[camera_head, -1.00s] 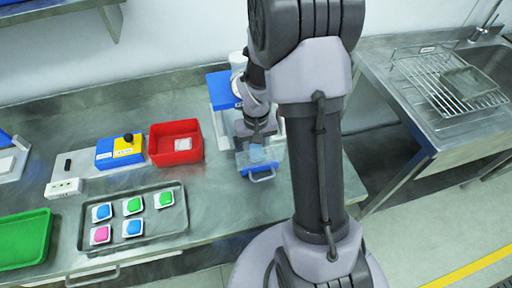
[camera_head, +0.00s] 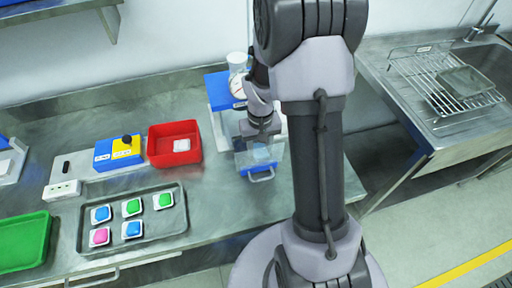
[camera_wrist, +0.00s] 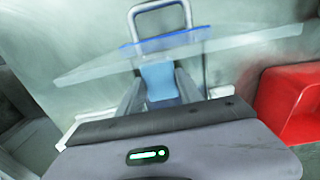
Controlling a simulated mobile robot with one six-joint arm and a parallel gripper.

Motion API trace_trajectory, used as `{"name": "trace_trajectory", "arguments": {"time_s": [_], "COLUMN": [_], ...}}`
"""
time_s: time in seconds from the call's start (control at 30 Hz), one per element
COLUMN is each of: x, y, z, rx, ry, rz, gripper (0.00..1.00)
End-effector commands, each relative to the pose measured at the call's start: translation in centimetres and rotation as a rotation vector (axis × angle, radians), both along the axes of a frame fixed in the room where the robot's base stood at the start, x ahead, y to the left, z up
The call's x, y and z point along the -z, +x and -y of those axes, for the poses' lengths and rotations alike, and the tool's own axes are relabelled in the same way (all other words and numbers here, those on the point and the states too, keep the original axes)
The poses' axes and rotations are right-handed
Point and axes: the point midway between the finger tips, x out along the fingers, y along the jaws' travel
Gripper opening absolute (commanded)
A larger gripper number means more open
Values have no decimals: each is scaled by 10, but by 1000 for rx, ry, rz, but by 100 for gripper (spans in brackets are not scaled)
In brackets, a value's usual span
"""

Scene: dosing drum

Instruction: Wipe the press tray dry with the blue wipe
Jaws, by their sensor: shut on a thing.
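The blue wipe (camera_wrist: 159,80) shows between my gripper's fingers (camera_wrist: 160,92) in the wrist view, and my gripper is shut on it. In the head view my gripper (camera_head: 259,140) points down at the front of the blue and white press (camera_head: 219,92). The press tray (camera_head: 262,174), with its metal handle, lies just below it and is partly hidden by my gripper. In the wrist view a clear panel with a blue edge spans the view around the wipe, and the tray's handle (camera_wrist: 160,17) stands beyond it. I cannot tell whether the wipe touches the tray.
A red bin (camera_head: 174,145) with a white item stands left of the press. A grey tray (camera_head: 163,223) holds several coloured pods. A blue and yellow button box (camera_head: 119,151) and a green tray (camera_head: 22,240) are further left. The sink (camera_head: 490,65) and wire rack are at right.

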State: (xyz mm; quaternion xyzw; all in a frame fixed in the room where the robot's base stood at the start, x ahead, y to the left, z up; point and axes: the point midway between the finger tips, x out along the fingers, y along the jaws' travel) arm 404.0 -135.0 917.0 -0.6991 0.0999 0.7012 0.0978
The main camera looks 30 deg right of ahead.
Motion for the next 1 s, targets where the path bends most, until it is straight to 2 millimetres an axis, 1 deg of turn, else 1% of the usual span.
{"name": "trace_trajectory", "arguments": {"time_s": [0.07, 0.43, 0.53, 0.67, 1.0], "x": [0, 2, 2, 2, 0], "y": [1, 10, 11, 10, 2], "z": [-2, -32, -37, -33, -7], "rx": [-1, -2, -1, 1, 2], "ry": [-2, -1, 0, 0, 0], "rz": [2, 2, 1, 1, 0], "gripper": [10, 10, 10, 10, 10]}}
